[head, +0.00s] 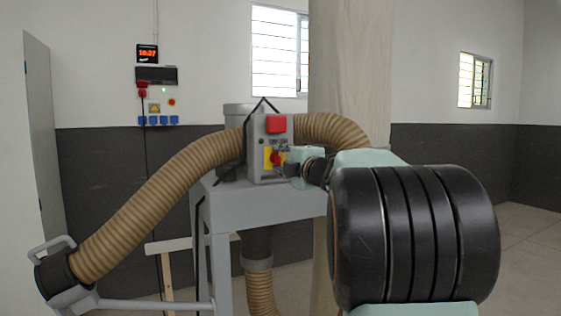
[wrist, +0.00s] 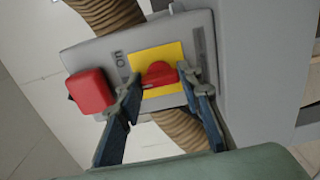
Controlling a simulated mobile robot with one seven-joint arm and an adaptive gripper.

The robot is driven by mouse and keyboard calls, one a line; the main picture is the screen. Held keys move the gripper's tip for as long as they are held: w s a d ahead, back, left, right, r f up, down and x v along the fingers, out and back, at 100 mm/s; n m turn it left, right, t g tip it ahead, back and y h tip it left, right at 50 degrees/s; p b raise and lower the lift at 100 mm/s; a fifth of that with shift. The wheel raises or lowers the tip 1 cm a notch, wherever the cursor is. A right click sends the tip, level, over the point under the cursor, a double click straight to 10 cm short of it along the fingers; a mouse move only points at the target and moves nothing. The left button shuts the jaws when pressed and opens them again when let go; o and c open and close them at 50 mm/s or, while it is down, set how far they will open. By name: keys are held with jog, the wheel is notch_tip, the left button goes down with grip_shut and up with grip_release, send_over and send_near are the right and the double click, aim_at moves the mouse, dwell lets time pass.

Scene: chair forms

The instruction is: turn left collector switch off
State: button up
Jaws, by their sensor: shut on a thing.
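The collector switch is a red rotary knob (wrist: 160,73) on a yellow plate (wrist: 147,57), on the front of a grey control box (wrist: 88,50). In the head view the red knob (head: 275,158) sits low on the box, partly hidden by my gripper (head: 283,157). In the wrist view my gripper (wrist: 159,88) has one fingertip on each side of the knob and is shut on it. An "ON" label shows on the box beside the yellow plate.
A larger red button (head: 276,124) sits above the knob. The box stands on a grey metal frame (head: 268,205), with ribbed brown hoses (head: 160,200) on both sides. A wall panel with sockets (head: 157,105) is far behind. Open floor lies at the right.

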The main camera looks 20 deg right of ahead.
jog(key=o, duration=1.2)
jog(key=shift+c, duration=0.2)
jog(key=s, duration=1.2)
jog(key=shift+d, duration=0.25)
